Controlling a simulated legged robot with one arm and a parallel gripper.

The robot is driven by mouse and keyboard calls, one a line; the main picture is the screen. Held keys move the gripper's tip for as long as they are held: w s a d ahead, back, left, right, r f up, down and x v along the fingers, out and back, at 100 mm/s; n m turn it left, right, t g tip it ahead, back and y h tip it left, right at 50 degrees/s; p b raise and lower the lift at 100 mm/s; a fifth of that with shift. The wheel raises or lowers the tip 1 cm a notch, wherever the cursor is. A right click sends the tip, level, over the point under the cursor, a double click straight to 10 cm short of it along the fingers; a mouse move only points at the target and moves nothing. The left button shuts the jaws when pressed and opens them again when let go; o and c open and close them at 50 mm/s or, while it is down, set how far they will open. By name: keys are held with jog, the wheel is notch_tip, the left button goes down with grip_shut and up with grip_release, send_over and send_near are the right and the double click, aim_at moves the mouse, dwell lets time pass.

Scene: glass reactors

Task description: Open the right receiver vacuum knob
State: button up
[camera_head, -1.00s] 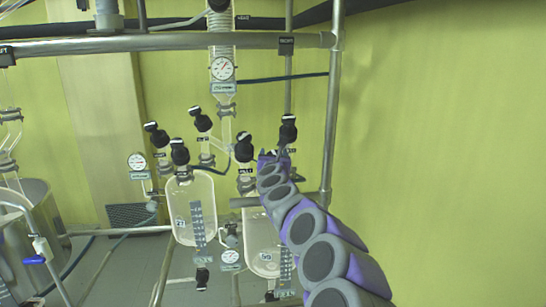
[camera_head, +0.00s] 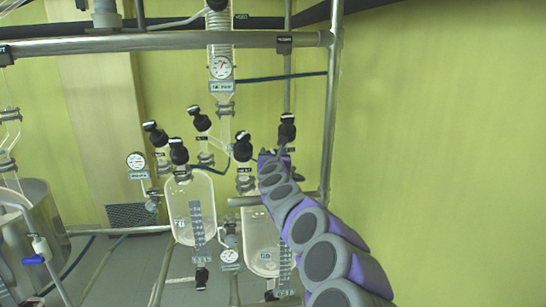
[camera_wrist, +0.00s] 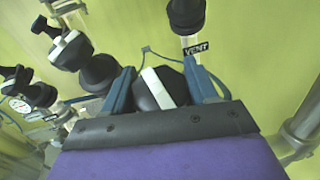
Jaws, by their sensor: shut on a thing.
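A black knob with a white stripe (camera_wrist: 160,88) sits between the blue fingers of my gripper (camera_wrist: 160,68) in the wrist view. The fingers are shut on it, one on each side. The stripe runs at a slight tilt, nearly along the fingers. In the head view my gripper (camera_head: 272,156) is at the top of the right glass receiver (camera_head: 262,238), and the held knob is hidden there. Its own label cannot be read.
A black knob (camera_head: 287,130) stands just right of my gripper; the wrist view shows a VENT label (camera_wrist: 196,48) beside it. Another black-capped knob (camera_head: 243,148) is close on the left. A metal post (camera_head: 329,120) stands to the right. The left receiver (camera_head: 190,208) has several knobs.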

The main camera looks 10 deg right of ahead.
jog(key=shift+n+y+b, duration=0.5)
jog(key=shift+y+b, duration=0.2)
jog(key=shift+b, duration=0.05)
